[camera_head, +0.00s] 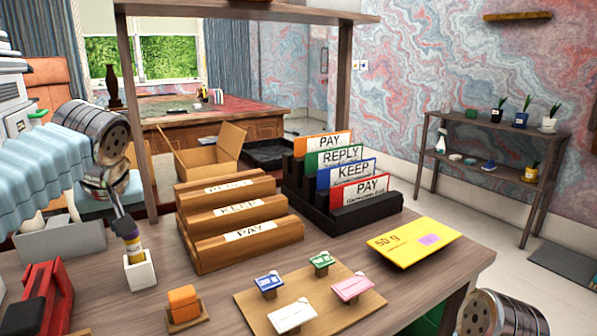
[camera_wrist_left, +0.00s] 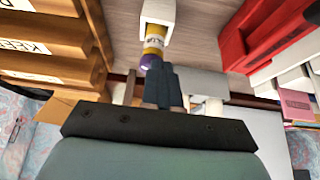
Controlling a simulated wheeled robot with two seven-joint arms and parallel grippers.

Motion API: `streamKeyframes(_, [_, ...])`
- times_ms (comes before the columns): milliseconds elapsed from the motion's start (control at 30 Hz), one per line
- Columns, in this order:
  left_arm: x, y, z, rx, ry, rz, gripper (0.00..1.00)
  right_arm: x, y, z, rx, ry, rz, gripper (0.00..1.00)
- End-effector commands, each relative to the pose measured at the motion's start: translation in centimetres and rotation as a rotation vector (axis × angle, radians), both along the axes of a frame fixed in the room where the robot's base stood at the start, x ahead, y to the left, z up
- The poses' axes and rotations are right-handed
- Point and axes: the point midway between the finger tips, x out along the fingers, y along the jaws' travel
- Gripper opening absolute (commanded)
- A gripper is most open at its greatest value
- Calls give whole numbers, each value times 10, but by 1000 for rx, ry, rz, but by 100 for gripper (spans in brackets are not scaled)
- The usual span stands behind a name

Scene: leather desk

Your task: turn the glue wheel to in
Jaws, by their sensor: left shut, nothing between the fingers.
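The glue stick (camera_head: 133,246) has a yellow label and stands upright in a white square holder (camera_head: 141,273) on the left of the desk. In the left wrist view the glue stick (camera_wrist_left: 154,41) shows its purple end wheel (camera_wrist_left: 149,62) facing my fingers. My left gripper (camera_head: 124,218) is shut and empty, pointing down right over the top of the glue. In the left wrist view its closed fingertips (camera_wrist_left: 161,70) lie close beside the purple wheel; I cannot tell whether they touch it. My right gripper is out of view.
A wooden letter rack (camera_head: 240,235) stands right of the glue, with a red stapler-like object (camera_head: 45,295) and a grey tray (camera_head: 62,242) to the left. A stamp board (camera_head: 340,310) and small orange block (camera_head: 183,302) lie in front. A yellow envelope (camera_head: 408,243) lies right.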

Motion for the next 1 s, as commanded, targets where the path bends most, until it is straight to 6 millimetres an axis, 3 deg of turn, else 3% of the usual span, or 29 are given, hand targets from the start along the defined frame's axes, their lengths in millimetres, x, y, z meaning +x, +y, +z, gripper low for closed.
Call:
streamKeyframes(67, [0,0,20,0,0,0,0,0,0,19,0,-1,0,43])
streamKeyframes(300, [1,0,40,1,-1,0,0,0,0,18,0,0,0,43])
streamKeyframes(667, [1,-1,43,1,1,0,0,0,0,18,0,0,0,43])
streamKeyframes(1000, [9,-21,48,1,2,1,0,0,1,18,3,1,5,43])
